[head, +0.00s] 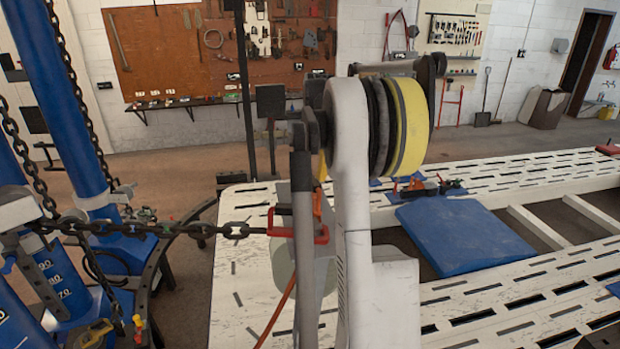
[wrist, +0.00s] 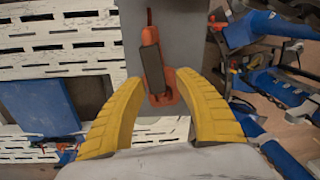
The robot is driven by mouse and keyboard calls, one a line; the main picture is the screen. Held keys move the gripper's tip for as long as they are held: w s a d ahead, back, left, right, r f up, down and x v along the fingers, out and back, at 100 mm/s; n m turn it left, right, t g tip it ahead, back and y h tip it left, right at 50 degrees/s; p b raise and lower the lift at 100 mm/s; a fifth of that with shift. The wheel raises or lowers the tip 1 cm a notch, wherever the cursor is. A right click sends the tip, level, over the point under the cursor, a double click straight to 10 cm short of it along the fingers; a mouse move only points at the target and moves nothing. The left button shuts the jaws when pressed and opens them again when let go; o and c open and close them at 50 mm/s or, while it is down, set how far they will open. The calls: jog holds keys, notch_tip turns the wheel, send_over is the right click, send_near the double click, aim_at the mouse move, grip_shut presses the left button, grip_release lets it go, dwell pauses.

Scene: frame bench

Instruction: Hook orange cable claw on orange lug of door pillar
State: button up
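In the wrist view my gripper (wrist: 159,78) has its two yellow fingers spread around an orange claw-like piece (wrist: 167,94). The right fingertip is close to or touching it; a narrow gap shows at the left fingertip. A dark bar lies across the orange piece, and a grey panel is behind. I cannot tell if claw and lug are joined there. In the head view an orange-red bracket (head: 322,238) sits at a slim grey post (head: 303,200), beside my arm. An orange cable (head: 273,318) runs down to the lower left. My fingers are hidden in that view.
A taut dark chain (head: 200,229) runs left from the bracket to the blue pulling towers (head: 62,90). The white slotted bench (head: 500,180) spreads to the right, with a blue pad (head: 465,235) on it. Open floor lies behind.

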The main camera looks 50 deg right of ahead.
notch_tip(320, 180, up, 12)
jog(key=shift+s+d, duration=0.35)
jog(key=shift+d, duration=0.05)
dwell(0.6)
